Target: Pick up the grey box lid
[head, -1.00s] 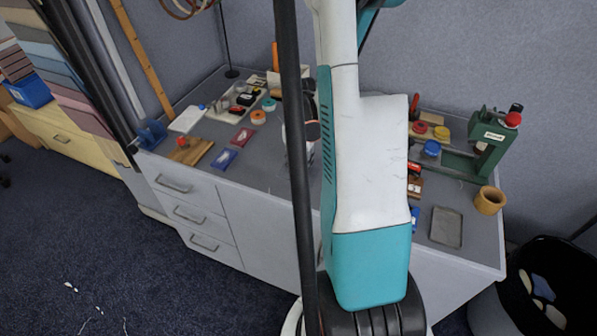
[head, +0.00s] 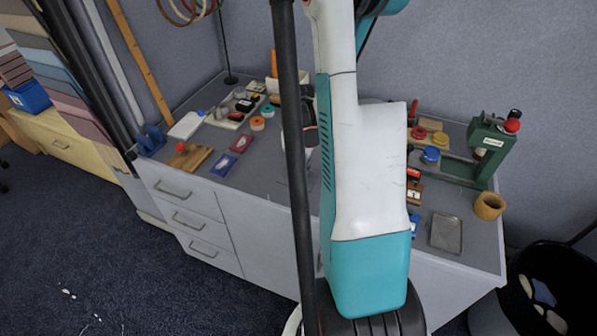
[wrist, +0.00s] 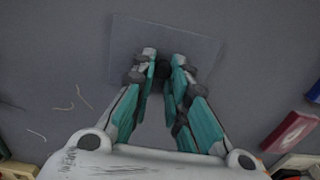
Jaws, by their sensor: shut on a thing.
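The grey box lid (wrist: 124,45) is a flat, dark grey rectangle in the upper middle of the wrist view, close in colour to the table top. My gripper (wrist: 163,62) is over its near part, with its teal and grey fingers close together. A small dark round part shows between the fingertips, and the fingers are shut on it; it looks like part of the lid. I cannot tell whether the lid touches the table. In the head view my arm hides the gripper and the lid.
A red box (wrist: 291,130) and a blue piece (wrist: 315,92) lie right of the gripper in the wrist view. In the head view, a grey metal tray (head: 446,233), a wooden cup (head: 489,205) and a green press (head: 487,150) stand at the right. Small parts crowd the back left.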

